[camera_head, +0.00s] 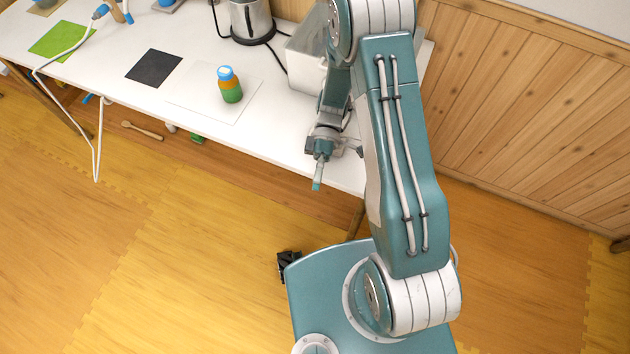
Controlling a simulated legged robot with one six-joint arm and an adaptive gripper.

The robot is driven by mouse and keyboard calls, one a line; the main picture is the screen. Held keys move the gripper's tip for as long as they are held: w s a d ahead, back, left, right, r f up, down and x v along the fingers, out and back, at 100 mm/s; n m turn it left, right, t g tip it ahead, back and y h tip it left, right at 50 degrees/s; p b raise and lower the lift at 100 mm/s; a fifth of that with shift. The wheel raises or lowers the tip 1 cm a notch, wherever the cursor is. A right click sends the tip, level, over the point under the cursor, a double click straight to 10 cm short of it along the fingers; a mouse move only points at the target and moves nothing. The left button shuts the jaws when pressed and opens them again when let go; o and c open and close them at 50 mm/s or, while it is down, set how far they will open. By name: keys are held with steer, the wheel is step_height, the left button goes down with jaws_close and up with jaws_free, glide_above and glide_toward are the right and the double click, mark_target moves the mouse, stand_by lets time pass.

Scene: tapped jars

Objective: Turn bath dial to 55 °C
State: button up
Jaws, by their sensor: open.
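My gripper (335,168) is open at the front edge of the white table (215,130), near its right end. One finger points down past the edge and the other points right. A white box-like bath (303,62) stands at the right end of the table, behind my gripper and partly covered by my arm. I cannot make out its dial or any temperature marks. I see nothing between the fingers, and I cannot tell whether they touch anything.
A jar with a blue lid and green and orange contents (230,86) stands on a pale square sheet. A metal kettle (250,20) stands behind it. A dark mat (154,67) and a green mat (58,41) lie to the left. A white hose (98,140) hangs over the front edge.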

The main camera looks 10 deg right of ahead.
steer(key=shift+a+m+t+y, duration=0.2)
steer(key=shift+m+t+y, duration=0.1)
steer(key=shift+m+y, duration=0.15)
